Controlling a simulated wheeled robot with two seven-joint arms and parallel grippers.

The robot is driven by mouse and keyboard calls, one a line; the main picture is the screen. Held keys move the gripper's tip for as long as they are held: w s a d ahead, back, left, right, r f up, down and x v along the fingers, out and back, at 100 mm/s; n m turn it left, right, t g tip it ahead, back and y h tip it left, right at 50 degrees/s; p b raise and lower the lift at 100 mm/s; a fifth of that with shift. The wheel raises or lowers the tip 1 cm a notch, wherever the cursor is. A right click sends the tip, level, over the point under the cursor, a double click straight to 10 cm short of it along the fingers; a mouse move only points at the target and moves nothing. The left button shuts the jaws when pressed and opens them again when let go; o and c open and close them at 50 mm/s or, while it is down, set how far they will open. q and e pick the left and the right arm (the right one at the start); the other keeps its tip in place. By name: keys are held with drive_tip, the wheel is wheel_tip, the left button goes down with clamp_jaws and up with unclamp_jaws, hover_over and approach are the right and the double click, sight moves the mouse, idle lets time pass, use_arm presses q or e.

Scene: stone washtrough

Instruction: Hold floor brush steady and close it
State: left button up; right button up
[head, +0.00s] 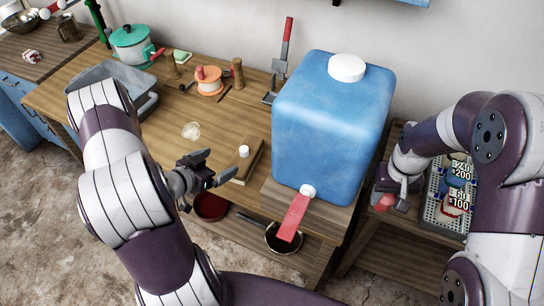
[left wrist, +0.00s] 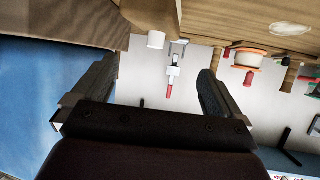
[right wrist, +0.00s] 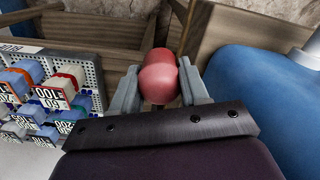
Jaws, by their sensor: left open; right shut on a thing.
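My left gripper (head: 219,166) is open and empty above the front of the wooden bench; its two spread fingers also show in the left wrist view (left wrist: 152,90). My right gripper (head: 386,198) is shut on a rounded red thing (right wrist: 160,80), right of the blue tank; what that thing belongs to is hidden. A tall tool with a red handle and grey lower part (head: 282,60) stands upright at the back of the bench, apart from both grippers. I cannot tell whether it or the held red thing is the floor brush.
A big blue tank (head: 325,130) with a white cap and red tap lever (head: 294,218) stands between my grippers. A pegboard rack of labelled blocks (right wrist: 45,80) is beside my right gripper. A green pot (head: 130,42), grey tub (head: 108,72) and orange spool (head: 209,80) stand on the bench.

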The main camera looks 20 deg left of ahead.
sight(240, 152)
drive_tip(key=shift+a+r, duration=0.1)
use_arm(q)
drive_tip(key=x, duration=0.7)
drive_tip(key=shift+a+p, duration=0.15)
drive_tip(key=shift+p, duration=0.25)
use_arm(e)
drive_tip(key=shift+r, duration=0.3)
use_arm(q)
drive_tip(key=shift+s, duration=0.1)
use_arm(e)
drive_tip(key=shift+r, duration=0.1)
use_arm(q)
drive_tip(key=p+x, duration=0.1)
drive_tip(key=x, duration=0.4)
drive_tip(key=shift+d, duration=0.25)
use_arm(e)
drive_tip(key=shift+r, duration=0.55)
use_arm(q)
drive_tip(key=c, duration=1.2)
